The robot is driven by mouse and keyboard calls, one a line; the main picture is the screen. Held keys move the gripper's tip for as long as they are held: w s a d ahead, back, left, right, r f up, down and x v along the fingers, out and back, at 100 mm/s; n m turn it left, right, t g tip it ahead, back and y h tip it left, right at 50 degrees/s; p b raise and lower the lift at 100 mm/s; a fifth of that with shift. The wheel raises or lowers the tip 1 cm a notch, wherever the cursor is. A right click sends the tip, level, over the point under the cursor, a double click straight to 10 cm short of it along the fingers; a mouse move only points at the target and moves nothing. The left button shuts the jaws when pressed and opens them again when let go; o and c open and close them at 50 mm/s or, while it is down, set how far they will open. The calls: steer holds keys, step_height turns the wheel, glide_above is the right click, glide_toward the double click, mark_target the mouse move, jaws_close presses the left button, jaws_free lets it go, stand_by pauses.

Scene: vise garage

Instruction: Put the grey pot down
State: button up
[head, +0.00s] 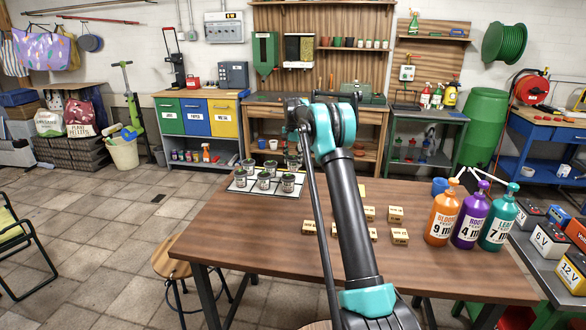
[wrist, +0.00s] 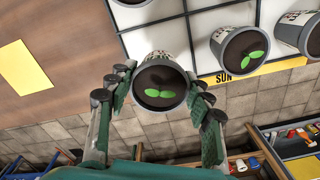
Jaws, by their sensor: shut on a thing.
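My gripper (wrist: 160,84) is shut on a grey pot (wrist: 158,102) with dark soil and a green two-leaf seedling, between its two fingers in the wrist view. Behind the pot in that view is a white gridded board (wrist: 178,38) with a yellow strip marked SUN (wrist: 268,74). I cannot tell whether the held pot touches the board. Several similar potted seedlings (wrist: 238,50) stand on the board. In the head view the board (head: 233,187) lies at the table's far left corner, and my arm partly hides the gripper above it.
The wooden table (head: 270,215) also bears several small labelled wooden blocks (head: 396,214), a blue cup (head: 439,186), and orange (head: 442,218), purple (head: 470,215) and teal (head: 497,218) bottles on the right. A yellow card (wrist: 22,68) lies beside the board. A stool (head: 178,256) stands by the left side.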

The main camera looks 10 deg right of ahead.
mark_target(293, 167)
steer(key=shift+f, duration=1.85)
steer(key=shift+f, duration=0.15)
steer(key=o, duration=1.2)
steer(key=shift+o, duration=0.2)
step_height(293, 167, up, 12)
steer(key=shift+r, duration=0.2)
